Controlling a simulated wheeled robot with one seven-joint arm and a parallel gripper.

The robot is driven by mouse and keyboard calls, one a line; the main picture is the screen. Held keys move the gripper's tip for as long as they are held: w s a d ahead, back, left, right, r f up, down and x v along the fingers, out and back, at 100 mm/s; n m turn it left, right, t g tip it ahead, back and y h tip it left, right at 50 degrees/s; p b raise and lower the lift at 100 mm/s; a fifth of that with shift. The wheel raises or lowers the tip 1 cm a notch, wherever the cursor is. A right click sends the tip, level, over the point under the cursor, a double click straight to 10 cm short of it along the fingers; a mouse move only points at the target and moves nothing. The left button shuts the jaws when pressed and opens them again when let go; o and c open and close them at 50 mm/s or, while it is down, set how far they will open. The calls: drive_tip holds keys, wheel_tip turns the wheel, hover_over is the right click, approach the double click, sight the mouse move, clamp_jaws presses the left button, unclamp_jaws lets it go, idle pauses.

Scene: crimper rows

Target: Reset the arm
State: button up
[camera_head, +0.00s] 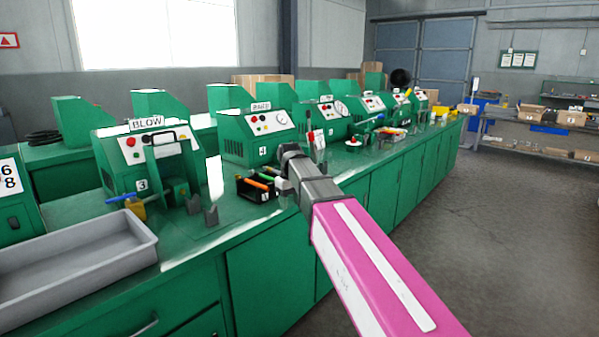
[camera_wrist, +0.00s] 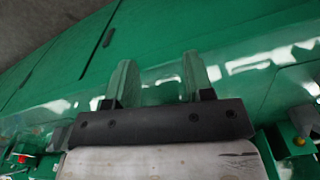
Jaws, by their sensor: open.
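My gripper (camera_wrist: 159,78) shows in the wrist view with its two fingers apart and nothing between them. Green bench surface lies beyond the fingers. In the head view my gripper (camera_head: 292,160) is over the front edge of the green bench (camera_head: 270,255), at the end of my pink and white arm. Its fingertips are hard to make out there. It is just right of a small black tray (camera_head: 249,192) with colored-handled tools, and partly overlaps that area in the picture.
Green machines line the bench, including one labelled BLOW (camera_head: 148,160) and one numbered 4 (camera_head: 255,137). A grey bin (camera_head: 75,262) sits at the front left. Shelves with boxes (camera_head: 545,135) stand at the far right. The floor (camera_head: 510,235) right of the bench is clear.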

drive_tip(key=s+d+f+m, duration=0.3)
drive_tip(key=s+d+f, duration=0.5)
drive_tip(key=d+f, duration=0.3)
drive_tip(key=s+d+f+m, duration=0.4)
drive_tip(key=s+d+f, duration=0.4)
drive_tip(key=f, duration=0.9)
drive_tip(key=d, duration=0.3)
drive_tip(key=shift+d, duration=0.15)
